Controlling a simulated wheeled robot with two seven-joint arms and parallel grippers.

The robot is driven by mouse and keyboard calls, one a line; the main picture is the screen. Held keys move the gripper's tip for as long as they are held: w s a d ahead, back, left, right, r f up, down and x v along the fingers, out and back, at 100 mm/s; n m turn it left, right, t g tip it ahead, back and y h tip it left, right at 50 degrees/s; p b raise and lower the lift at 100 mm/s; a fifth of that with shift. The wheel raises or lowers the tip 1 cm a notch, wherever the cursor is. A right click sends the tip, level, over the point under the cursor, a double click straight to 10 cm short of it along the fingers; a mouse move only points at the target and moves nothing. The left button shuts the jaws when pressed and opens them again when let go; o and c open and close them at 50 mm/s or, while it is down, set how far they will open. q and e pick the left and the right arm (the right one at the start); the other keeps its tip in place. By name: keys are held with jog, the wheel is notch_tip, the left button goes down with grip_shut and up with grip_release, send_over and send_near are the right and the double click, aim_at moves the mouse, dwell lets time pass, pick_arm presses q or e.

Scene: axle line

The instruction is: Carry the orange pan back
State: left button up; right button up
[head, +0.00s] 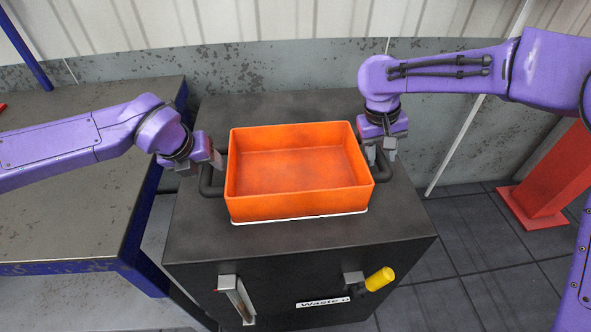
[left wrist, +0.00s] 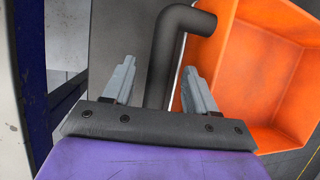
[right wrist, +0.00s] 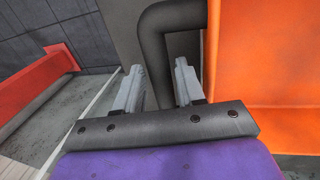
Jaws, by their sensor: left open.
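The orange pan (head: 290,205) is an empty, open rectangular tray with a dark bar handle on each side. It sits on top of the black cabinet (head: 200,230). My left gripper (head: 205,165) is at the pan's left handle; in the left wrist view its two fingers (left wrist: 155,85) are apart, with the handle (left wrist: 165,65) between them. My right gripper (head: 380,155) is at the right handle; in the right wrist view its fingers (right wrist: 160,85) are apart on either side of the handle (right wrist: 155,50). Contact with the handles cannot be made out.
A grey workbench (head: 70,220) with blue legs stands at the left. The cabinet front has a metal latch (head: 236,297), a yellow-tipped lever (head: 378,279) and a white label (head: 322,303). A red post (head: 545,185) stands at the right on the tiled floor.

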pick_arm(q)
jog(key=shift+x, duration=1.35)
pick_arm(e)
jog(key=shift+x, duration=1.25)
pick_arm(q)
jog(key=shift+r, duration=0.1)
jog(key=c, duration=0.9)
pick_arm(e)
grip_shut()
pick_arm(q)
grip_shut()
jog(key=shift+r, duration=0.15)
pick_arm(e)
jog(key=shift+w, duration=0.1)
